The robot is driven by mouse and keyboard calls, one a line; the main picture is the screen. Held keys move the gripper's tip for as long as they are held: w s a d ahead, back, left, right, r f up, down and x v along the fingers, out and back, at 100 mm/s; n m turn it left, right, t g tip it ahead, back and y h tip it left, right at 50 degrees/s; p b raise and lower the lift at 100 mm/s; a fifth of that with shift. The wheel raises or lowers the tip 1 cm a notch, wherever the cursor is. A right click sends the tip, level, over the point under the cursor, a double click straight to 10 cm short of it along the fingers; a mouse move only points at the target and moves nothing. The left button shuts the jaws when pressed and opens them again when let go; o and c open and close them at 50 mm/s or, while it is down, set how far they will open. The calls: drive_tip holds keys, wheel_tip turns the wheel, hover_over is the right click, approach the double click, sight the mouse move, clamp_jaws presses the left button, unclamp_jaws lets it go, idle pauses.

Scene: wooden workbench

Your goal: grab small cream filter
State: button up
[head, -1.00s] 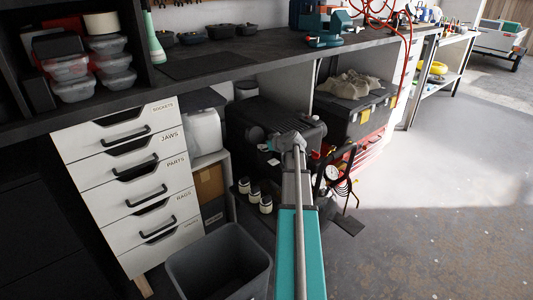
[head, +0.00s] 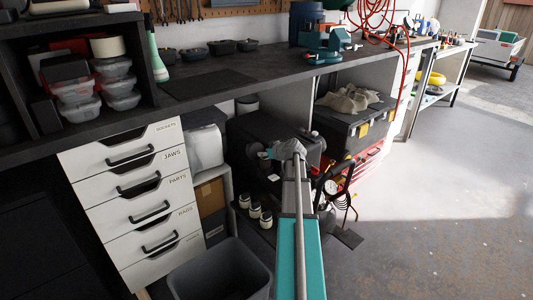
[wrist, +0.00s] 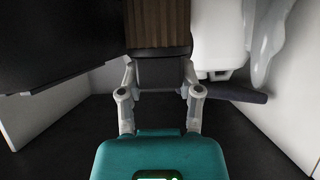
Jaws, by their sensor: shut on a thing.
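My gripper (wrist: 160,92) is shut on a pleated filter (wrist: 158,25). In the wrist view the filter looks brown in the dim light, with a dark end piece between the fingers. In the head view my gripper points into the shadowed space under the bench, and the held filter cannot be made out there. Three small cream cylinders with dark ends, a left one (head: 244,200), a middle one (head: 254,210) and a right one (head: 266,220), stand in a row on the low dark shelf.
A dark compressor-like machine (head: 243,132) sits under the workbench (head: 240,72). White drawers (head: 130,190) and a grey bin (head: 195,278) stand at left. A black toolbox (head: 340,128) and red hose (head: 397,110) are at right. Open floor (head: 430,200) lies to the right.

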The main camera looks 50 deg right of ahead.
wheel_tip(320, 180, up, 14)
drive_tip(key=p, duration=1.3)
